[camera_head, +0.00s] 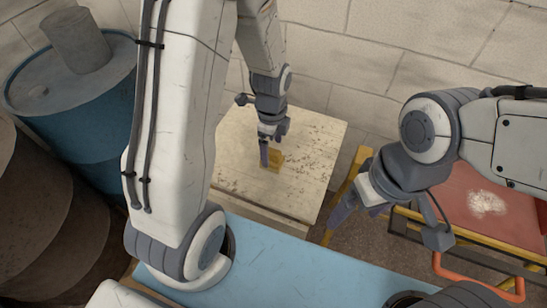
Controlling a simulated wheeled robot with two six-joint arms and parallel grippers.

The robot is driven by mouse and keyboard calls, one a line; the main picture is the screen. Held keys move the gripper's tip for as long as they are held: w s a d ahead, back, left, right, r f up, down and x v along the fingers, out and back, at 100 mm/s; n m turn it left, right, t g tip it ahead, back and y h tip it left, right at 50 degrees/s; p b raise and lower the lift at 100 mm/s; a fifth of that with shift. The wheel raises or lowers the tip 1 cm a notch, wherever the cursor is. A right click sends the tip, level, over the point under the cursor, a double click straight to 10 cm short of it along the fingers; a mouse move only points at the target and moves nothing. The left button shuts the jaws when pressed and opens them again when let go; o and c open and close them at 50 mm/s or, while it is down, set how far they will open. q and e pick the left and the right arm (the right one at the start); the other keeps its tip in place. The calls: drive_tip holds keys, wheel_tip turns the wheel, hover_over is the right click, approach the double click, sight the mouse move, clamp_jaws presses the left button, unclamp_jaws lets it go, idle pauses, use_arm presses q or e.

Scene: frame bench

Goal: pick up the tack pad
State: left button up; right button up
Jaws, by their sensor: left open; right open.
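A small yellow block (276,158), which looks like the tack pad, sits on the worn, cream-coloured tabletop (315,150). My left gripper (267,156) points down right at the block, its fingers partly in front of it. That gripper is open; I cannot tell whether its fingers touch the block or stand around it. My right gripper (338,214) is open and empty, off to the right of the cream table and angled down to the left.
A blue surface (290,265) lies in front. A red panel (495,215) with a white patch is at the right, beside yellow rails. A blue drum (85,95) and brown barrels (45,215) stand at the left. A block wall (400,45) closes the back.

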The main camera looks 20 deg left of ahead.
sight(272, 151)
use_arm(q)
drive_tip(key=shift+f+p, duration=0.3)
drive_tip(key=shift+f, duration=2.35)
drive_tip(key=c, duration=1.5)
drive_tip(key=shift+r, duration=0.5)
drive_tip(key=r, duration=0.3)
drive_tip(key=shift+w+d+r, duration=0.15)
drive_tip(key=shift+d+r, duration=0.15)
drive_tip(key=shift+d, duration=0.1)
drive_tip(key=w+d+r+b, duration=0.1)
drive_tip(key=w+d+r, duration=0.2)
drive_tip(key=d+r, duration=0.3)
drive_tip(key=d, duration=0.4)
drive_tip(key=shift+d+r, duration=0.25)
